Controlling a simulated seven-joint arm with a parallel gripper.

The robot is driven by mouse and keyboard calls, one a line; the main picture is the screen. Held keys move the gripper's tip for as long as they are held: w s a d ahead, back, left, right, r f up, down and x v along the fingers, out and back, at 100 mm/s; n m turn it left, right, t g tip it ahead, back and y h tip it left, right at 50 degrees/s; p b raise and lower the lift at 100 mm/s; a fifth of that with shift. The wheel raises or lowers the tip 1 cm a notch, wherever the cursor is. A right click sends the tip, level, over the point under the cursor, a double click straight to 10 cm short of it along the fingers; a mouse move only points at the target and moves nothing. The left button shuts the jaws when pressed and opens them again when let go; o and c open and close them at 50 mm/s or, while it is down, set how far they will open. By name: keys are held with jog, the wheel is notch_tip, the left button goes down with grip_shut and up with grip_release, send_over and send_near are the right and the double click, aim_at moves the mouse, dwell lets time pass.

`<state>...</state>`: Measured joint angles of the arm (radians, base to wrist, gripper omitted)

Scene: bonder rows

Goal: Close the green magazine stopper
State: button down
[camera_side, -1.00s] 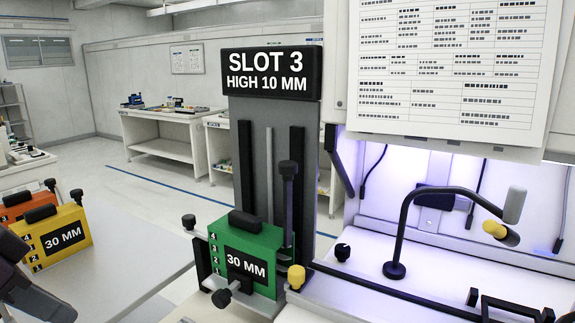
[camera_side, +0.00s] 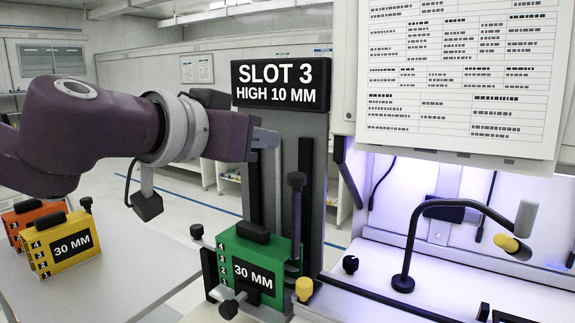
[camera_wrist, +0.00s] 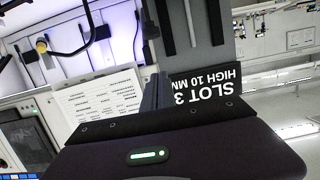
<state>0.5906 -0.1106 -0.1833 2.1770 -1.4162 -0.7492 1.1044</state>
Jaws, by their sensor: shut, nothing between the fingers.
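The green magazine (camera_side: 238,247), labelled 30 MM, stands upright at the foot of the SLOT 3 column in the side view. At its right end a tall upright rod with a black knob (camera_side: 297,180) rises well above its top; it looks like the stopper, standing high. My gripper (camera_side: 276,139) comes in from the left, pointing right, at the column below the sign. It is above the magazine and left of the knob, apart from both. It is shut and empty. In the wrist view its grey fingers (camera_wrist: 155,92) show; the green magazine is not visible there.
The SLOT 3 HIGH 10 MM sign (camera_side: 281,85) is just above my gripper. A yellow magazine (camera_side: 66,243) and an orange one (camera_side: 30,216) stand on the table at left. A curved black lamp arm (camera_side: 412,235) stands in the lit bay at right.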

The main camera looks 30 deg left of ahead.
jog(key=w+f, duration=0.5)
jog(key=w, duration=0.1)
jog(key=shift+w+f, duration=0.35)
jog(key=shift+w, duration=0.05)
jog(key=shift+f, duration=0.1)
notch_tip(320, 180, down, 11)
notch_tip(320, 180, up, 4)
jog(key=s+r+m+g+h, duration=0.1)
jog(key=s+g+h, duration=0.1)
jog(key=s, duration=0.5)
jog(key=s+r+g+h, duration=0.1)
jog(key=s+r+h, duration=0.1)
jog(key=s, duration=0.6)
jog(key=s+a+f+g+y, duration=0.2)
jog(key=s+a+f+g, duration=0.1)
jog(key=s+a, duration=0.3)
jog(key=s+a+f+n+g+y, duration=0.1)
jog(key=s+a+f+g+y, duration=0.1)
jog(key=s+a+f, duration=0.4)
jog(key=s+a+g, duration=0.1)
jog(key=s, duration=0.3)
jog(key=shift+s+g, duration=0.2)
jog(key=shift+g, duration=0.1)
